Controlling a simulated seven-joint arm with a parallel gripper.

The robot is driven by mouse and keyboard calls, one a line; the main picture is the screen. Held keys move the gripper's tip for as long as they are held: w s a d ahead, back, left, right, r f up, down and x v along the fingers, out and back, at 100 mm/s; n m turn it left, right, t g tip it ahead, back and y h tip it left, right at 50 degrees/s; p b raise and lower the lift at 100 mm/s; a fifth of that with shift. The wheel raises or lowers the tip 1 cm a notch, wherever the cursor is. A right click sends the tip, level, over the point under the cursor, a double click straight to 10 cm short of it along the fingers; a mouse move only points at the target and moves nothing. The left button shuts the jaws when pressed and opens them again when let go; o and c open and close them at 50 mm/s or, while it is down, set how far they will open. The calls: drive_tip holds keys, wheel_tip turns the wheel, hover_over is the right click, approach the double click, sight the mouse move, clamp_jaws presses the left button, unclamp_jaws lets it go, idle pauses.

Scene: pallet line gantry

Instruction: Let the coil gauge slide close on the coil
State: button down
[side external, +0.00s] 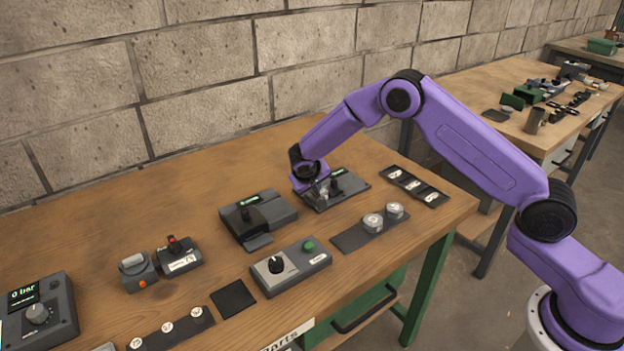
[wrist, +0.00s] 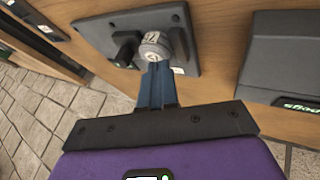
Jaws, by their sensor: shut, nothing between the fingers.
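The gauge device (side external: 352,191) is a dark flat base with a small lit display and an upright black part, at the back of the bench. In the wrist view, its dark plate (wrist: 90,32) carries a round grey, labelled piece (wrist: 152,48), which looks like the coil. A black stub (wrist: 125,48) stands to its left and a black upright (wrist: 178,42) to its right. My gripper (side external: 322,194) is over this device. Its blue fingers (wrist: 156,70) are shut together, tips at the grey piece's near side. I cannot tell whether they touch it or whether the slide meets the coil.
A second dark device (side external: 270,222) with a display stands to the left. A tray with two round grey pieces (side external: 345,240) lies in front, and a dark strip with labels (side external: 428,192) lies to the right. A knob box (side external: 290,268) sits near the front edge.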

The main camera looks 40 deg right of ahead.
sight(327, 190)
drive_tip(key=d, duration=0.2)
drive_tip(key=shift+d, duration=1)
